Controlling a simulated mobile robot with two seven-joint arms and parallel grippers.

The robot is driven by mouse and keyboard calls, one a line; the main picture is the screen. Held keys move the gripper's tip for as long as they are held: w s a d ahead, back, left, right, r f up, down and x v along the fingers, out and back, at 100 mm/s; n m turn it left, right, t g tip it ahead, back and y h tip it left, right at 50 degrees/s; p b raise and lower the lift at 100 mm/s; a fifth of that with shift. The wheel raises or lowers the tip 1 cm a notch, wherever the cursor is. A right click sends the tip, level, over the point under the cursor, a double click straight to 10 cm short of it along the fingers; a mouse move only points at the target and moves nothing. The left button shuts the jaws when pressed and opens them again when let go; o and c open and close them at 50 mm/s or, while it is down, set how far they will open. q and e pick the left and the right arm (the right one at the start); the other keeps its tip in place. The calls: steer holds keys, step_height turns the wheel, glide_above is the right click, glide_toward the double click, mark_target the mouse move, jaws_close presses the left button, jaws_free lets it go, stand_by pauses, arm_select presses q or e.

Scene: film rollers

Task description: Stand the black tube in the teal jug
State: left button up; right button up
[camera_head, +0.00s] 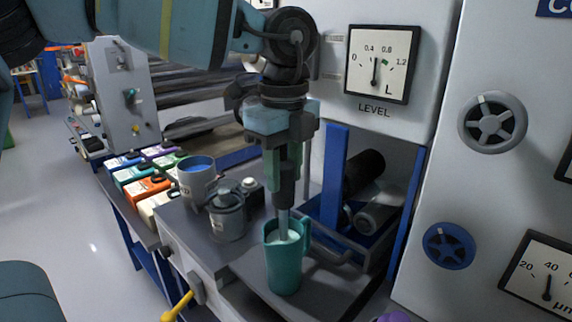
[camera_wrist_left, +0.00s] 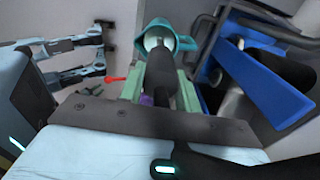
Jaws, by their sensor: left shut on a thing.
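My left gripper (camera_head: 284,178) points down above the teal jug (camera_head: 285,268), its pale green fingers shut on the black tube (camera_head: 286,192). The tube hangs about upright. Below the fingers a greyer, narrower length reaches down to the jug's mouth, and its tip appears to be inside the rim. Something white shows inside the jug. In the left wrist view the tube (camera_wrist_left: 161,75) runs from between the fingers (camera_wrist_left: 160,88) toward the jug (camera_wrist_left: 166,32). Whether it touches the jug's bottom is hidden.
A grey lidded can (camera_head: 228,216) and a mug with blue contents (camera_head: 197,178) stand left of the jug. Several coloured cartons (camera_head: 145,186) line the bench. Right of the jug are metal bars, a blue upright (camera_head: 334,175) and dark rollers (camera_head: 363,172). A yellow lever (camera_head: 176,307) sticks out in front.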

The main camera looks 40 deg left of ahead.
mark_target(284, 206)
arm_select(q)
steer(key=shift+f+b, duration=0.4)
steer(key=shift+f, duration=0.3)
steer(key=shift+f+b, duration=0.95)
steer(key=shift+f, duration=0.2)
steer(key=shift+f+b, duration=1.35)
steer(key=shift+f, duration=0.3)
steer(key=o, duration=1)
steer(key=shift+r+p, duration=0.35)
steer(key=shift+r, duration=3.55)
